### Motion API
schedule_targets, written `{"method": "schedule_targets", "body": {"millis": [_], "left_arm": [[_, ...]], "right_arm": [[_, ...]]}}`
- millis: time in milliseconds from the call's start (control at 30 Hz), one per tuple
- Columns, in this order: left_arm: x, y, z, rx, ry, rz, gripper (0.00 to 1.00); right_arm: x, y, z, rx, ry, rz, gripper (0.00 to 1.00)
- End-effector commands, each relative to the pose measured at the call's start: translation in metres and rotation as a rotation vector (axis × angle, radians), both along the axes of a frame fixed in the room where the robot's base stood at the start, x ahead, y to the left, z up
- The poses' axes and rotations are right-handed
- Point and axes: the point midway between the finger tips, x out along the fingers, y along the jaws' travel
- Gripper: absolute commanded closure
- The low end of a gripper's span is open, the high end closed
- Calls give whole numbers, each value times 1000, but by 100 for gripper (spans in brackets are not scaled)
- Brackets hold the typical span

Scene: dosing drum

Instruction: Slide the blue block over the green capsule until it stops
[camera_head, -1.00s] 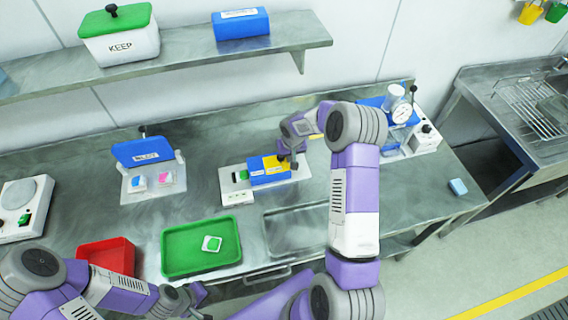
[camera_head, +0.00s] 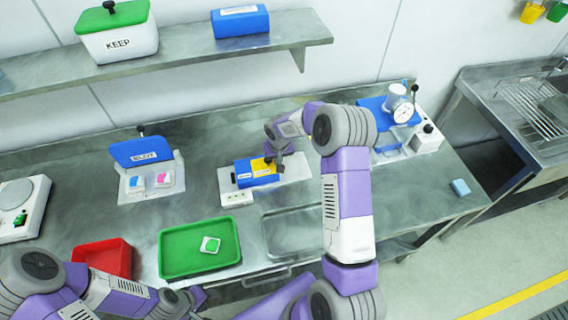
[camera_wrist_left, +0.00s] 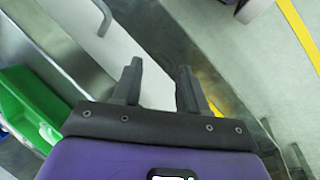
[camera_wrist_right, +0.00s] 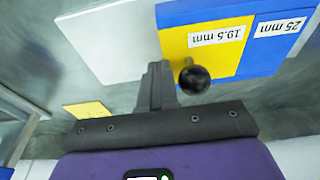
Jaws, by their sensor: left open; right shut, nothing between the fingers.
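The blue block (camera_head: 243,170) sits on a white base plate (camera_head: 297,170) on the bench, with a yellow part (camera_head: 262,166) on it. In the right wrist view the blue surface (camera_wrist_right: 272,50) reads "25 mm", the yellow part reads "19.5 mm", and a black ball knob (camera_wrist_right: 194,79) stands at its edge. My right gripper (camera_wrist_right: 160,75) is shut and empty, beside the knob; contact cannot be told. I cannot see the green capsule now; the block covers the spot where green showed. My left gripper (camera_wrist_left: 158,75) is open and empty, low in front of the bench.
A green tray (camera_head: 168,262) holding a white-and-green piece and a red bin (camera_head: 118,256) stand at the front left. A blue-lidded fixture (camera_head: 140,150) is further back. A gauge press (camera_head: 398,125) stands at the right. A sunken tray (camera_head: 290,228) lies in front of the plate.

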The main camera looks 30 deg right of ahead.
Motion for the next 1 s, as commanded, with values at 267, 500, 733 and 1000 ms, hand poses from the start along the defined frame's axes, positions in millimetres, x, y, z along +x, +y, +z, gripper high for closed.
{"method": "schedule_targets", "body": {"millis": [267,500,733,1000], "left_arm": [[0,0,-6,0,0,0,57],[0,0,-10,0,0,0,57],[0,0,-13,0,0,0,57],[0,0,-17,0,0,0,57]], "right_arm": [[4,13,-1,0,1,0,100],[7,23,-1,1,1,0,100],[10,33,-1,1,1,0,100],[14,44,-1,0,1,0,100]]}}
